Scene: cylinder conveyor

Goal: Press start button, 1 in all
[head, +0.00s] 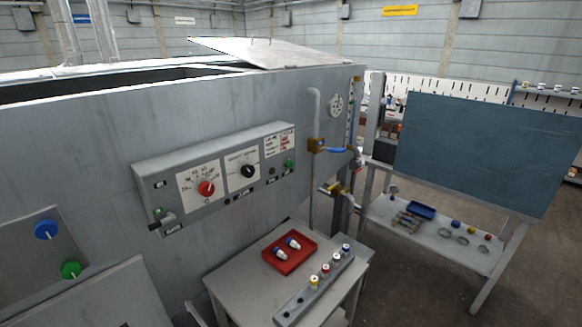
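A grey control panel (218,206) is fixed to the side of a large grey tank. At its right end is a small green button (289,164); the labels around it are too small to read. The panel also has a red knob (206,188), a black knob (247,171), and a dark lever switch (162,222) at its lower left. On a separate plate at far left are a blue round control (46,230) and a green round control (70,270). Which one is marked start cannot be read. Neither gripper is in view.
A small grey table (232,274) stands below the panel, with a red tray (278,262) and a rack (290,313) of capped vials. Pipes with a blue-handled valve (337,150) stick out at the right. A bench with a blue board (490,150) stands farther right.

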